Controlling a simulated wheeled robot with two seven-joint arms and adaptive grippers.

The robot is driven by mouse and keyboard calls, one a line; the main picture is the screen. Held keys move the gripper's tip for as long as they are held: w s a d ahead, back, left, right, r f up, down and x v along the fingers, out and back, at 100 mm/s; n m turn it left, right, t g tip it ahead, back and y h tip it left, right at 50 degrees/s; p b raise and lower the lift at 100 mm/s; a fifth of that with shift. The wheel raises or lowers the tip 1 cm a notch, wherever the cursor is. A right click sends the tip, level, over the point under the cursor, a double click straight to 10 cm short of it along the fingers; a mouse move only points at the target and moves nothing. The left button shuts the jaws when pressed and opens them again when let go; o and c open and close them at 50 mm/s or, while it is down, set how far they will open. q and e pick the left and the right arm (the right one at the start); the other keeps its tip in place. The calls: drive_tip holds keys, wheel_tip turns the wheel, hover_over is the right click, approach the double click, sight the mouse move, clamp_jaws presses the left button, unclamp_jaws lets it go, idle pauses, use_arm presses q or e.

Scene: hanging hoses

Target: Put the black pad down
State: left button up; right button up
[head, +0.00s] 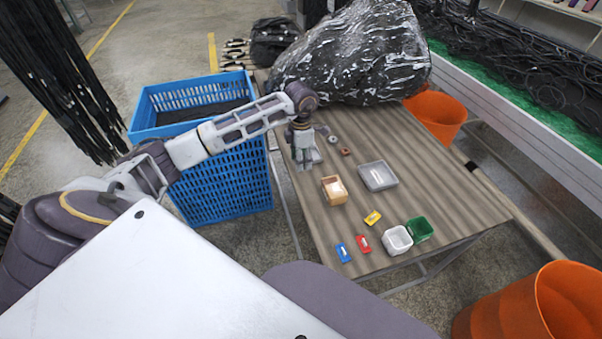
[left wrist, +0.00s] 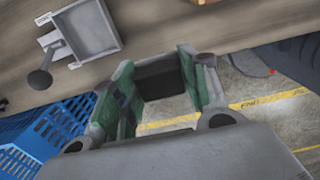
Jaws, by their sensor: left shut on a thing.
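My left gripper (head: 304,165) hangs fingers down over the left edge of the table, beside a small grey fixture (head: 317,156). In the left wrist view its green-lined fingers (left wrist: 160,88) are shut on the black pad (left wrist: 162,78), which sits between them. In the head view the pad cannot be made out at the gripper. The grey fixture shows in the left wrist view as a square tray (left wrist: 92,30) with a dark round knob beside it, apart from the fingers. My right gripper is in neither view.
The brown table (head: 430,200) holds a grey tray (head: 378,176), a tan box (head: 334,190), a white container (head: 397,240), a green container (head: 420,229) and small coloured pieces. A blue crate (head: 225,185) stands left. A black plastic-wrapped bundle (head: 350,55) covers the far end.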

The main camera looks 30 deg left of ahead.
sight(301, 178)
use_arm(q)
drive_tip(key=shift+f, duration=1.55)
drive_tip(key=shift+f, duration=0.1)
drive_tip(key=shift+f, duration=1.8)
drive_tip(key=shift+f, duration=0.1)
drive_tip(key=o, duration=0.9)
wheel_tip(301, 178, up, 12)
drive_tip(key=shift+r, duration=0.15)
